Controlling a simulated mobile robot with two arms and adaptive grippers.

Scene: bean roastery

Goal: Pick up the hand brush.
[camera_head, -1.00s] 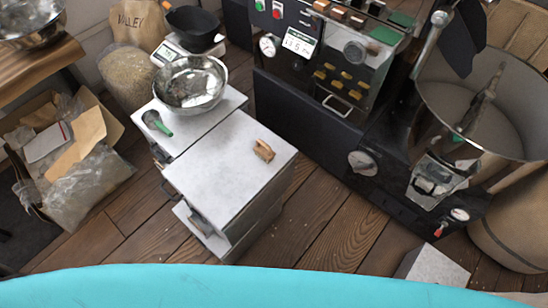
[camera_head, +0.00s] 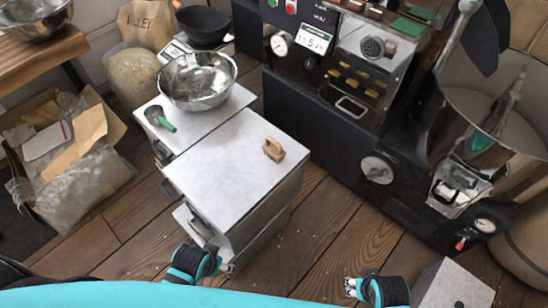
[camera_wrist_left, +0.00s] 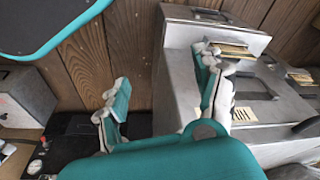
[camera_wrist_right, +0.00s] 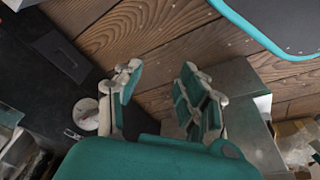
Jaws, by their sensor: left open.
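A small tan wooden piece that looks like the hand brush (camera_head: 273,149) lies on the pale top of the front cabinet (camera_head: 225,165), near its right edge. Nothing touches it. My left gripper (camera_head: 213,262) is low in front of that cabinet, below its top; its two fingers stand apart and empty in the left wrist view (camera_wrist_left: 165,85). My right gripper (camera_head: 352,288) is at the bottom right, over the floor and away from the brush; its fingers are spread and empty in the right wrist view (camera_wrist_right: 160,82). I cannot make out the brush in either wrist view.
A green-handled tool (camera_head: 160,118) and a steel bowl (camera_head: 198,82) are on the rear cabinet. The dark roaster (camera_head: 340,115) stands behind and right. A box of bags (camera_head: 70,160) is at left, a grey box (camera_head: 452,287) at lower right. The wooden floor (camera_head: 325,225) between is clear.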

